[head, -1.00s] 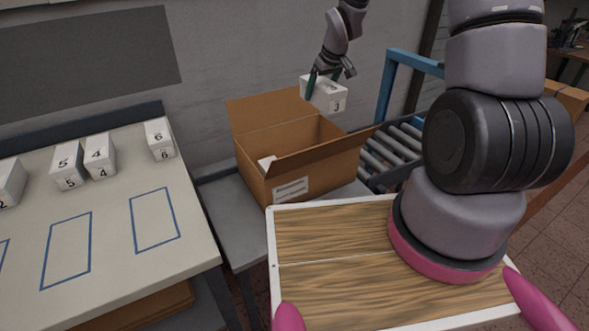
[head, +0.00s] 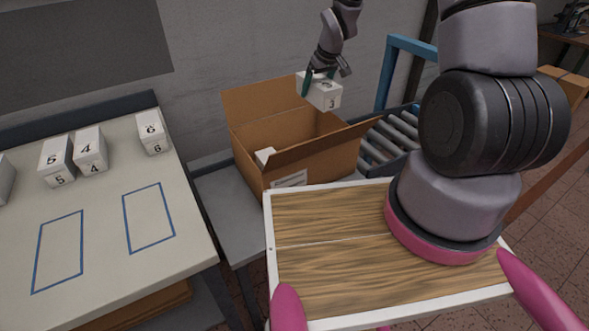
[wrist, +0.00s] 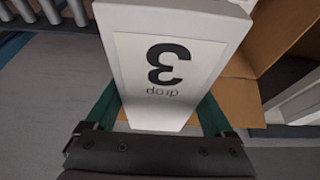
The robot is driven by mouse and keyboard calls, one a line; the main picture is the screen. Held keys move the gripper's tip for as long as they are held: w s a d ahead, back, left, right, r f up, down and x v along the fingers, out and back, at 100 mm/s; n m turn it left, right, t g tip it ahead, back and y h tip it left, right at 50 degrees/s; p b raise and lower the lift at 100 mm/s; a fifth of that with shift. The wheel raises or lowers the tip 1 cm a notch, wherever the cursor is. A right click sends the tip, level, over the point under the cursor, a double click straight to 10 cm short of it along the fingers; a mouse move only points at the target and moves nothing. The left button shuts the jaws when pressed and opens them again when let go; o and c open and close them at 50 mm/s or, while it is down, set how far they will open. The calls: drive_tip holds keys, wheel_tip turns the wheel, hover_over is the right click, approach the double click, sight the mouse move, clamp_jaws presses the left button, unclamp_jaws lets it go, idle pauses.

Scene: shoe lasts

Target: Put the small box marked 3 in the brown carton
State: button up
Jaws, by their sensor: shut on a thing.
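The small white box marked 3 (head: 322,93) is held in my gripper (head: 319,77) above the back right part of the brown carton. In the wrist view the box (wrist: 168,65) sits between the two green fingers of my gripper (wrist: 160,112), its label with the 3 facing the camera. The brown carton (head: 257,111) stands open on a grey surface with its flaps spread. A white box (head: 265,156) shows inside it at the left. The carton's floor is mostly hidden by the front flap.
A table (head: 100,240) at the left bears white boxes marked 5 (head: 57,160), 4 (head: 91,151) and 6 (head: 152,132), and blue outlined rectangles. A roller conveyor (head: 385,143) with a blue frame (head: 392,70) stands right of the carton.

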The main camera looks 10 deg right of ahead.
wheel_tip(320, 180, down, 20)
drive_tip(key=shift+r, duration=0.15)
idle(0.5)
drive_tip(key=shift+f, duration=0.6)
drive_tip(key=o, duration=1.4)
drive_tip(key=shift+o, duration=0.2)
drive_tip(key=shift+r, duration=0.1)
